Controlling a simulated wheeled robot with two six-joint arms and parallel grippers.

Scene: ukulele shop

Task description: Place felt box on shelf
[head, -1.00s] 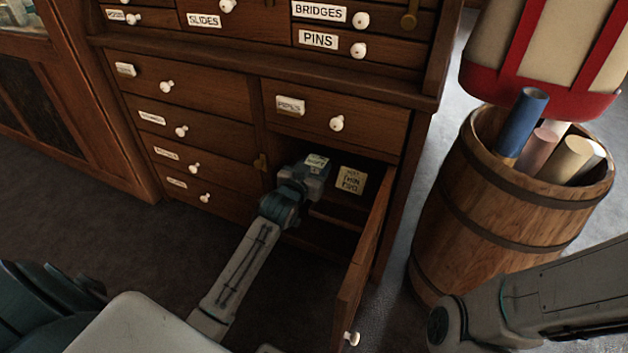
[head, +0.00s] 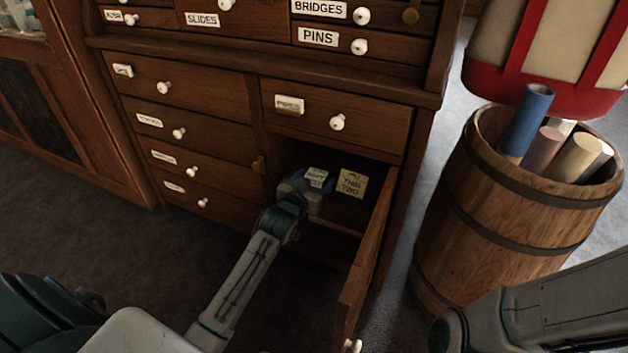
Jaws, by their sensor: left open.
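A small grey-blue box with a pale label (head: 316,177), which I take to be the felt box, sits inside the open cabinet compartment, on or just over its shelf (head: 335,219). The label is too blurred to read for sure. My left gripper (head: 297,194) is open at the near left side of this box. Its fingers are partly hidden, so I cannot tell whether they still touch it. My right arm shows at the lower right, but its gripper is out of view.
A box with a yellowish label (head: 352,184) stands to the right in the same compartment. The open cabinet door (head: 366,262) stands right of my left arm. Closed drawers (head: 195,135) are at left. A wooden barrel (head: 500,215) holding rolls stands at right.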

